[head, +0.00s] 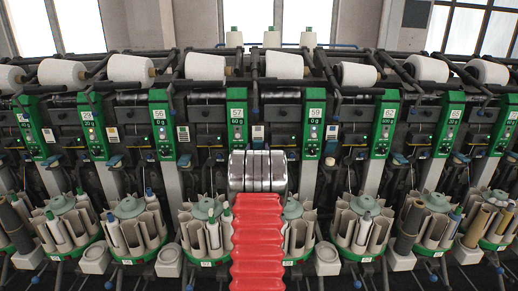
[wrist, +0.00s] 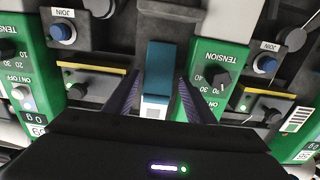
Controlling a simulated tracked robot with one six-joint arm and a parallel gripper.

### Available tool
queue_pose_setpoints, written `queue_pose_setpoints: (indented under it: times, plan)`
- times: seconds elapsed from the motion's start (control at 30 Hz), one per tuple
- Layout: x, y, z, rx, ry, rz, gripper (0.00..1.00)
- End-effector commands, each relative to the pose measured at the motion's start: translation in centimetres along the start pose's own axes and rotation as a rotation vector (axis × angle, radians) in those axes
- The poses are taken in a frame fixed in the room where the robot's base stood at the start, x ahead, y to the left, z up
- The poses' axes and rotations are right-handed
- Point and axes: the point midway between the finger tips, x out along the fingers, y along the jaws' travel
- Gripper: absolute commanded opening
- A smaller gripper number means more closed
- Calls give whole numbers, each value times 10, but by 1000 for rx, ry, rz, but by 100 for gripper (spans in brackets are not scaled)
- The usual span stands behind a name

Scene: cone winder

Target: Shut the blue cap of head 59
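A blue cap (wrist: 158,68) with a pale end (wrist: 155,107) shows in the wrist view between the two fingers of my gripper (wrist: 157,100). The fingers are apart, one on each side of it, with a visible gap. I cannot tell how far the cap is open. In the wrist view the labels are upside down; a green panel (wrist: 22,75) is at the left and another (wrist: 212,70), marked TENSION, is just right of the fingers. In the head view the panel of head 59 (head: 315,125) stands right of centre. My gripper is hidden there behind my arm.
Neighbouring panels 57 (head: 237,125) and 62 (head: 383,125) flank head 59. White cones (head: 284,65) lie along the top. Round bobbin magazines (head: 363,220) line the bottom. In the wrist view, JOIN buttons (wrist: 63,32) and yellow-edged dark blocks (wrist: 95,75) lie near the fingers.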

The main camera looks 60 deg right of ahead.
Motion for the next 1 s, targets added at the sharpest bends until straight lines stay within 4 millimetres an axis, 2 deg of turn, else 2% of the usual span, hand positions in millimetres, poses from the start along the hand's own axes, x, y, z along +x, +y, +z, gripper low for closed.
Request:
queue_pose_setpoints:
  times: [0.07, 0.7, 0.87, 1.0]
  plan:
    - [0, 0, 0, 0, 0, 0, 44]
    - [0, -3, 0, -2, 0, -5, 0]
    - [0, -3, 0, -2, 2, -4, 0]
    - [-1, 5, 2, -3, 20, 4, 0]
